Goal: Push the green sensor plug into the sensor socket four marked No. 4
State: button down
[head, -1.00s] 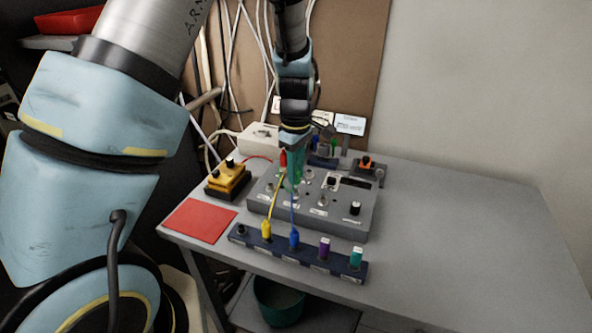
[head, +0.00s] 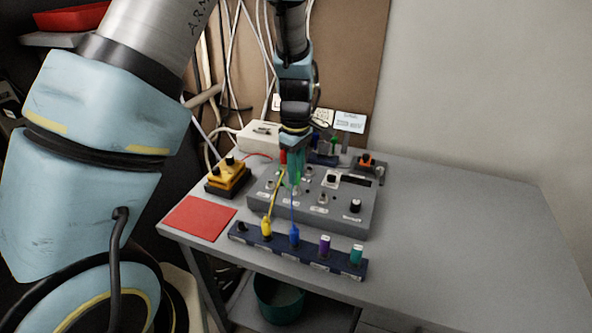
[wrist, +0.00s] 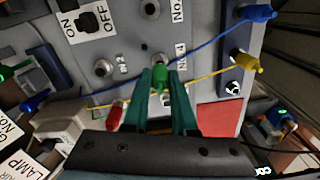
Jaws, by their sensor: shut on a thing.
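In the wrist view my gripper (wrist: 160,84) is shut on the green sensor plug (wrist: 160,76), which shows between the fingertips. The plug's tip is at or just beside the socket four (wrist: 158,61), next to its No. 4 label; whether it has entered cannot be told. In the head view my gripper (head: 295,178) is over the left part of the grey panel box (head: 325,218), and its fingers hide the socket.
Yellow (wrist: 195,79) and blue (wrist: 195,52) cables cross the panel near my fingers. A dark plug rack (head: 312,263) stands in front of the box. A red plug (wrist: 115,113) is left of my fingers. The table's right side is clear.

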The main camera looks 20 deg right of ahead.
jog(key=shift+f+b, duration=0.45)
jog(key=shift+f, duration=0.5)
jog(key=c, duration=0.6)
grip_release()
jog(key=shift+c, duration=0.2)
jog(key=shift+r, duration=0.15)
notch_tip(320, 180, up, 11)
jog(key=shift+f+b, duration=0.2)
jog(key=shift+b, duration=0.7)
